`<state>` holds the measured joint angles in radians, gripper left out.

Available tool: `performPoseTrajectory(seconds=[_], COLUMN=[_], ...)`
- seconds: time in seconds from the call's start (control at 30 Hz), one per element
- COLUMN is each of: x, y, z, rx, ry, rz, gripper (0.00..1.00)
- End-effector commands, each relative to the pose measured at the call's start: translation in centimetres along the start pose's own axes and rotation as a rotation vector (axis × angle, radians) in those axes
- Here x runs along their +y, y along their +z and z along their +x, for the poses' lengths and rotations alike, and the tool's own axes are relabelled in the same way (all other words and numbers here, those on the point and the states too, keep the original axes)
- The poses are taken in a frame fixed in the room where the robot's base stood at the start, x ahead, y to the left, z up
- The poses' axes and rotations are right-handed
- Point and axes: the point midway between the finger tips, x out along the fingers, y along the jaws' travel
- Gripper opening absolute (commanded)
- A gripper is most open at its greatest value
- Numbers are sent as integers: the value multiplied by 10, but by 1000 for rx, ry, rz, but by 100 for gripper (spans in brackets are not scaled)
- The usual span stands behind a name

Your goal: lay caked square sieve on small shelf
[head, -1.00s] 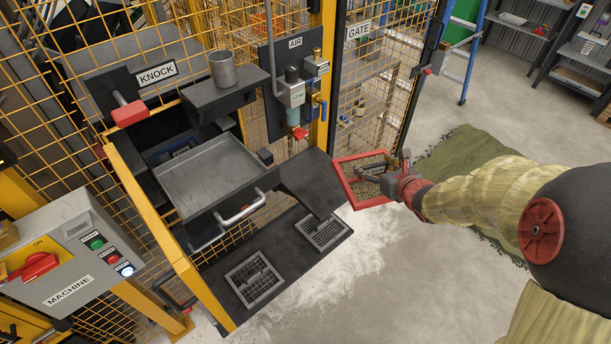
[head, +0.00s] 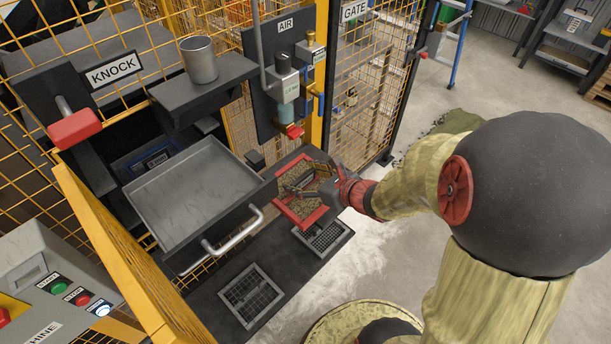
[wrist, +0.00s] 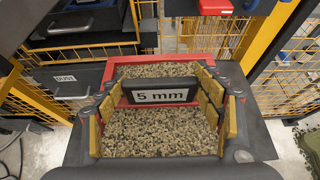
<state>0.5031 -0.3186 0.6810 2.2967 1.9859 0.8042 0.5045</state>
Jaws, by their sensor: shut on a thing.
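The square sieve (head: 293,209) has a red frame and is filled with a layer of brownish grit. Its crossbar bears a "5 mm" label (wrist: 160,96). My gripper (head: 312,187) is shut on this crossbar, with yellow-padded fingers at both sides in the wrist view (wrist: 162,98). The sieve is roughly level over the back right end of a low dark shelf (head: 282,256) with two grates. I cannot tell whether it touches the shelf. A smaller dark shelf (head: 222,80) higher up carries a metal cup (head: 199,60).
A grey metal tray (head: 195,190) with a bar handle (head: 235,235) stands left of the sieve. The red-ended KNOCK lever (head: 75,127) is at left. The AIR panel (head: 283,75) and yellow post rise behind. Open floor lies at right.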

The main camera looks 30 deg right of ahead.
Motion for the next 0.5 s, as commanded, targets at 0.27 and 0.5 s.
performPoseTrajectory(seconds=[0.27, 0.5], x=[-47, -93], y=[-16, -34], z=[21, 47], rx=[-1, 0], ry=[-2, 1], rz=[2, 2], gripper=[29, 29])
